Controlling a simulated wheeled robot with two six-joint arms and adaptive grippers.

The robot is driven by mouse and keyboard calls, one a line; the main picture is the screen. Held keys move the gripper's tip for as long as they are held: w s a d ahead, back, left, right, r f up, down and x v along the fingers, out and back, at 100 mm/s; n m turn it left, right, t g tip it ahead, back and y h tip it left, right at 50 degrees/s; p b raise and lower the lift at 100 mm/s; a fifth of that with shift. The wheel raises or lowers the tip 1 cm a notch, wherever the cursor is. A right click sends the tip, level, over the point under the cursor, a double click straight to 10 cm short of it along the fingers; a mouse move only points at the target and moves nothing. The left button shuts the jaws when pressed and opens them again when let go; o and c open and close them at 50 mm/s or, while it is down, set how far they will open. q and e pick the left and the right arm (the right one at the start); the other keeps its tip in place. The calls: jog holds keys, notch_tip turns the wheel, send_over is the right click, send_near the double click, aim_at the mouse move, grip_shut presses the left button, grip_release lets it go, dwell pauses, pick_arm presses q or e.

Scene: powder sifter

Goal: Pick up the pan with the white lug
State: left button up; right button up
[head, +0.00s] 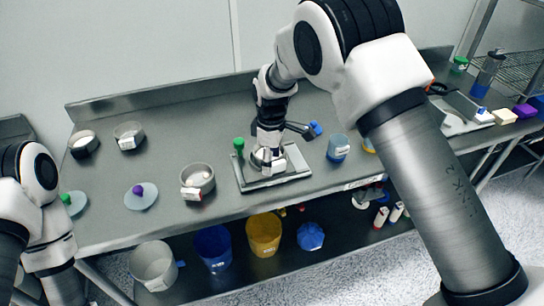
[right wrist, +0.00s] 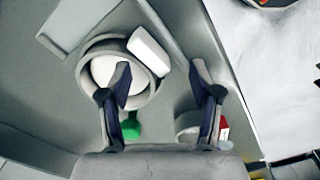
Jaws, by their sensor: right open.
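A round grey pan with a white lug (right wrist: 148,50) and pale contents sits on a flat plate. In the head view the plate (head: 293,172) shows at mid-table, the pan mostly hidden by my right arm. My right gripper (right wrist: 161,73) is open over this pan, its left finger above the pan's inside and its right finger outside the rim, the lug just beyond the fingertips. Contact cannot be told. Other pans with white lugs stand at the table's front (head: 198,179) and back left (head: 129,136). My left arm shows at the left edge, its gripper out of sight.
A green knob (head: 239,145) stands at the plate's left corner. Discs with a purple knob (head: 138,190) and a green knob lie at left. A blue-labelled cup (head: 338,148) stands right of the plate. Blue and yellow buckets (head: 264,235) stand below the table.

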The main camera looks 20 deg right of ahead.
jog(key=f, duration=0.1)
jog(key=w+f, duration=0.1)
jog(key=shift+f, duration=0.35)
jog(key=shift+s+r, duration=0.25)
jog(key=c, duration=1.1)
grip_shut()
pick_arm(q)
jog(key=shift+w+r, duration=0.15)
jog(key=shift+w, duration=0.1)
